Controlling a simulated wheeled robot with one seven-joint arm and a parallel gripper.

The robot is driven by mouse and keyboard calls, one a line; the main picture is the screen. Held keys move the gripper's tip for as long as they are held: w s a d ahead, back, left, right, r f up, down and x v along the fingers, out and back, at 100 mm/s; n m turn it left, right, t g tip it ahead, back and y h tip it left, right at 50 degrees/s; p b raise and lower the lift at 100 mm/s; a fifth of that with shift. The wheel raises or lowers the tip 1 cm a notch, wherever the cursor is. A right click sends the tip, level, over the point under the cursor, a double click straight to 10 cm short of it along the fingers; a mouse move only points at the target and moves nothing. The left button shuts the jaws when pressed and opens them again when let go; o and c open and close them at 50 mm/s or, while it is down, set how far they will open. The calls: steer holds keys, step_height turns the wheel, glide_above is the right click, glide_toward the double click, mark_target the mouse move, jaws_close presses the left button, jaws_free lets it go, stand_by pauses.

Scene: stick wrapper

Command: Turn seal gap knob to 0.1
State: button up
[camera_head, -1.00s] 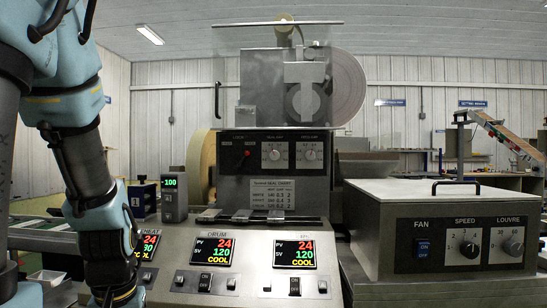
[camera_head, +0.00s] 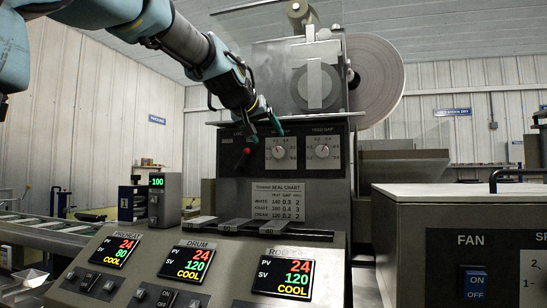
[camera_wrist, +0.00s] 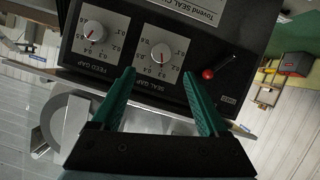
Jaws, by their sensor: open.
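The seal gap knob (camera_head: 280,152) is a round pale knob on a white dial plate, on the dark upright panel of the wrapper. The wrist view shows the same knob (camera_wrist: 163,56) with a red pointer line; its exact setting is too small to read surely. My gripper (camera_head: 276,126) is near the knob's upper edge in the head view, partly covering its label. In the wrist view my gripper (camera_wrist: 161,78) has its green fingers wide apart and empty. The knob lies ahead, between the fingertip directions, and looks untouched.
The feed gap knob (camera_head: 322,151) is close beside it on the right. A red-tipped lever (camera_wrist: 208,74) is on its other side, near one finger. A seal chart (camera_head: 278,200) is below. Clear guarding and a film roll (camera_head: 376,80) stand above.

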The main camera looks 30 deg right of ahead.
mark_target(278, 152)
steer(key=p+x, duration=0.2)
steer(key=x, duration=0.8)
steer(key=shift+w+f+p, duration=0.1)
steer(key=shift+p, duration=0.3)
jaws_close()
